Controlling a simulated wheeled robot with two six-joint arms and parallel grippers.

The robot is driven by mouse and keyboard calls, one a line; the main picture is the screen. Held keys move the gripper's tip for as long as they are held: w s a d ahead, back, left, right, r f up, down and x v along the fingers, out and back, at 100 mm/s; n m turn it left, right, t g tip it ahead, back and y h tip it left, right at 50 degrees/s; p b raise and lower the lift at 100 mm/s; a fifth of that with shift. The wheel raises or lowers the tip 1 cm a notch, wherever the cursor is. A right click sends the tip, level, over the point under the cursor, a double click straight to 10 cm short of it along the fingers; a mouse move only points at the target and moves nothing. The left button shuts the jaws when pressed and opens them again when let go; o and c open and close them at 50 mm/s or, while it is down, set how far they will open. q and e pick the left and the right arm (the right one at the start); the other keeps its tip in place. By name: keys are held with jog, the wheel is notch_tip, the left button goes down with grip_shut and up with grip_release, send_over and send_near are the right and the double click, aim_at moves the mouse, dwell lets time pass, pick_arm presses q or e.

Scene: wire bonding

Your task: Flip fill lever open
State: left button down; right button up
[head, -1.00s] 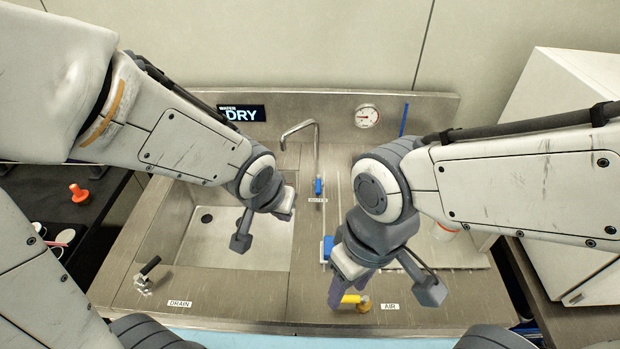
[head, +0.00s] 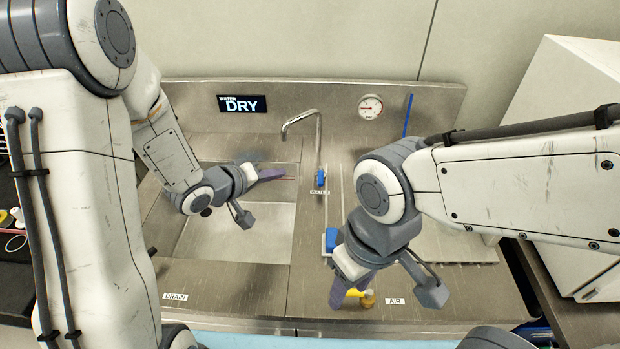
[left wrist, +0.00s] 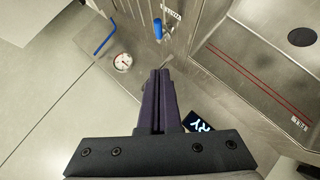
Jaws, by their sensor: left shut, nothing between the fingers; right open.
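The fill lever, taken to be the small blue lever (head: 320,178), stands beside the bent metal faucet, above a partly readable white label. It also shows in the left wrist view (left wrist: 158,28), ahead of the fingers and apart from them. My left gripper (head: 284,175) is shut and empty over the back part of the sink. Its purple fingers point right, to the left of the lever. The closed fingers also show in the left wrist view (left wrist: 159,73). My right gripper (head: 340,300) is open at the front, by the yellow handle (head: 367,298); its fingertips are partly hidden.
The faucet (head: 302,120) arches close to the lever. A gauge (head: 370,107), a blue rod (head: 408,115) and a display reading DRY (head: 242,104) are at the back panel. The sink (head: 230,235) is open below my left gripper. Another blue part (head: 331,240) lies near my right wrist.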

aim_at(319, 176)
pick_arm(q)
jog(key=x, duration=1)
jog(key=shift+d, duration=0.2)
jog(key=shift+d+f+p, duration=0.3)
jog(key=shift+d+f, duration=0.55)
jog(key=shift+f, duration=0.05)
jog(key=shift+d+f, duration=0.45)
